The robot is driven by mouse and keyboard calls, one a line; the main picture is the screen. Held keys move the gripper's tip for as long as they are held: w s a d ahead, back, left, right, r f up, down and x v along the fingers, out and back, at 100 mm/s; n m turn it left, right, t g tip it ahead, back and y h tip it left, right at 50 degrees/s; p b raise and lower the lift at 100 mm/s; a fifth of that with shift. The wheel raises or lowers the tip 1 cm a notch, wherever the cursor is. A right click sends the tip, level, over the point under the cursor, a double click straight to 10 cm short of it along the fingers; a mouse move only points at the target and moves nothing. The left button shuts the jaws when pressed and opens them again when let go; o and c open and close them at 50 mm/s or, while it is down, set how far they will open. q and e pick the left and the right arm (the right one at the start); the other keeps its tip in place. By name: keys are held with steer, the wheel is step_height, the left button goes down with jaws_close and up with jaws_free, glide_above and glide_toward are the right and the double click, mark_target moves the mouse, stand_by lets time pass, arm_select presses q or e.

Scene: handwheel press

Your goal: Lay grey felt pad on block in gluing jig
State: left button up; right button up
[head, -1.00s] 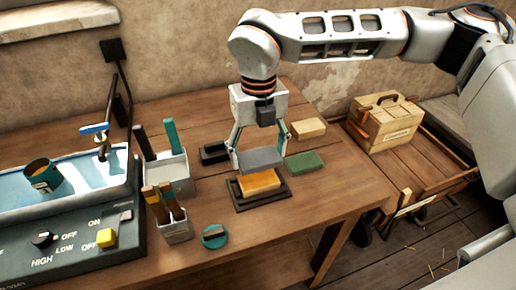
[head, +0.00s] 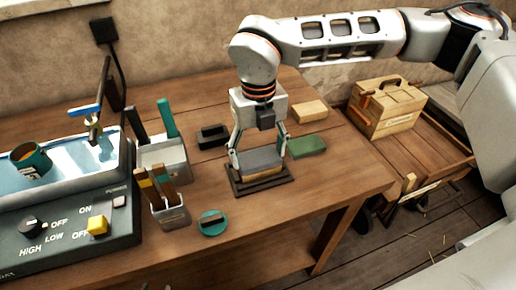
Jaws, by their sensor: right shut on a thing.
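The grey felt pad (head: 261,158) is between the fingertips of my right gripper (head: 259,157), which is shut on it from its two sides. The pad lies flat over the wooden block, at or just above its top; I cannot tell whether they touch fully. Only a thin strip of the block (head: 264,174) shows below the pad's front edge. The block sits in the dark gluing jig (head: 262,187), whose front rim shows on the table. My left gripper is not in view.
A green block (head: 308,146) lies close to the right of my gripper, and a pale wooden block (head: 309,111) behind it. A black tray (head: 212,136) is behind left. Cups with tools (head: 170,216) and a teal disc (head: 213,223) stand left. The table's right front is clear.

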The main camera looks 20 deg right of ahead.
steer(key=shift+f, duration=0.1)
stand_by(1.1)
steer(key=o, duration=1.1)
